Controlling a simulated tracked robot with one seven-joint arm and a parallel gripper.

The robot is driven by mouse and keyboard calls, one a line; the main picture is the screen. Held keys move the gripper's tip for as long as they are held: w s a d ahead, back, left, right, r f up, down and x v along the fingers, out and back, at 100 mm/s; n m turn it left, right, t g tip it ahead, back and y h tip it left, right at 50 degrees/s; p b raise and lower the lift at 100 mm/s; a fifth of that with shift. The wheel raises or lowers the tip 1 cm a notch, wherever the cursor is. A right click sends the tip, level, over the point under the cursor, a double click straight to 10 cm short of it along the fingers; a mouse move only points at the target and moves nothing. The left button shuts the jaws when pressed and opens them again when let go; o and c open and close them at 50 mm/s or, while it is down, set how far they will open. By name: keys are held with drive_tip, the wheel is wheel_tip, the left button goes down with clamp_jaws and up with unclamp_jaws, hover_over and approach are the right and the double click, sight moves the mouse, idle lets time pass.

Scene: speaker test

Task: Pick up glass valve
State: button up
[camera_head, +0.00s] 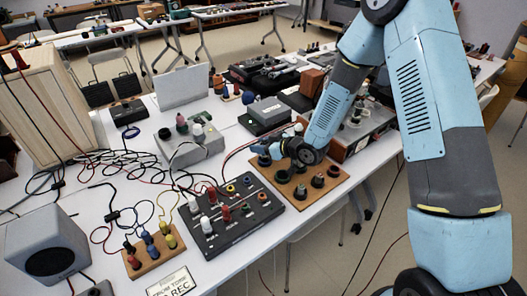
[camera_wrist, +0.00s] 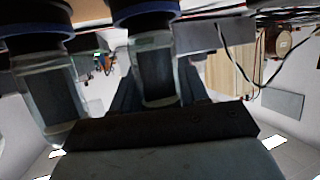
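In the wrist view a clear glass valve (camera_wrist: 156,80) with a dark inner part and a dark, blue-edged base stands between the two dark fingers of my gripper (camera_wrist: 157,92). The fingers flank the glass; I cannot tell whether they touch it. A second glass valve (camera_wrist: 47,90) is to its left. In the head view my gripper (camera_head: 284,152) is low over the back left of a wooden board (camera_head: 317,195) bearing several dark round pieces. The gripper and arm hide part of the board, and the glass is not clear in this view.
A black mixer panel (camera_head: 237,240) with knobs and plugs lies just left of the board. A grey box with knobs (camera_head: 190,147) and a wooden-sided device (camera_head: 362,128) stand close behind. Loose cables (camera_head: 130,165) cover the left of the table. The table's front edge is near the board.

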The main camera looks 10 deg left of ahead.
drive_tip(key=c, duration=0.6)
drive_tip(key=shift+o, duration=0.2)
drive_tip(key=shift+r, duration=0.1)
